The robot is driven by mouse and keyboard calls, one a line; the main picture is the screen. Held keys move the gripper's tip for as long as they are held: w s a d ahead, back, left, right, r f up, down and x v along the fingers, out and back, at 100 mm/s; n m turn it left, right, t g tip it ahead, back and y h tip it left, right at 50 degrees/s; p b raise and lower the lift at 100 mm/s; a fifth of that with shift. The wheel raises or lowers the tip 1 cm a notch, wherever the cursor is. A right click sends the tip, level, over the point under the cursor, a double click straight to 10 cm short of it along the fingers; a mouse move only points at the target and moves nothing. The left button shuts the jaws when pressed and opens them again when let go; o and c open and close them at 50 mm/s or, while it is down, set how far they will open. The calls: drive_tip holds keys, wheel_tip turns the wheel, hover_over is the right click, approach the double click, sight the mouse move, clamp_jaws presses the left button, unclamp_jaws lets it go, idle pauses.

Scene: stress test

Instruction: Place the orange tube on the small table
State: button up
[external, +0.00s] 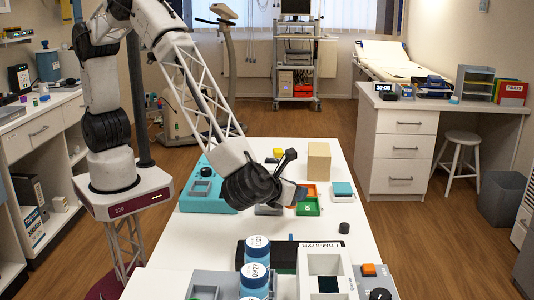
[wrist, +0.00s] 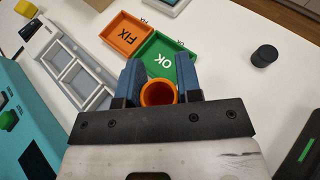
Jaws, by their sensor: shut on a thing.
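My gripper (wrist: 158,78) has two blue fingers, one on each side of an orange tube (wrist: 158,92), and is shut on it. The tube's open round end faces the wrist camera; its far end is hidden. In the external view my gripper (external: 298,193) is low over the white table (external: 342,262), beside the small trays, and the tube cannot be made out there. I cannot tell whether the tube touches the surface below. I cannot tell which surface is the small table.
An orange FIX tray (wrist: 126,36) and a green OK tray (wrist: 163,58) lie just beyond the fingers. A black knob-like cylinder (wrist: 264,56) stands to the right. A grey compartment tray (wrist: 75,65) and teal device (external: 205,186) are left. Blue-lidded jars (external: 256,247) stand in front.

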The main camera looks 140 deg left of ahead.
drive_tip(key=shift+f, duration=0.2)
drive_tip(key=shift+f, duration=1.8)
drive_tip(key=shift+f, duration=0.1)
drive_tip(key=o, duration=0.9)
drive_tip(key=v, duration=1.2)
drive_tip(key=shift+w+r, duration=0.1)
drive_tip(key=shift+r, duration=0.1)
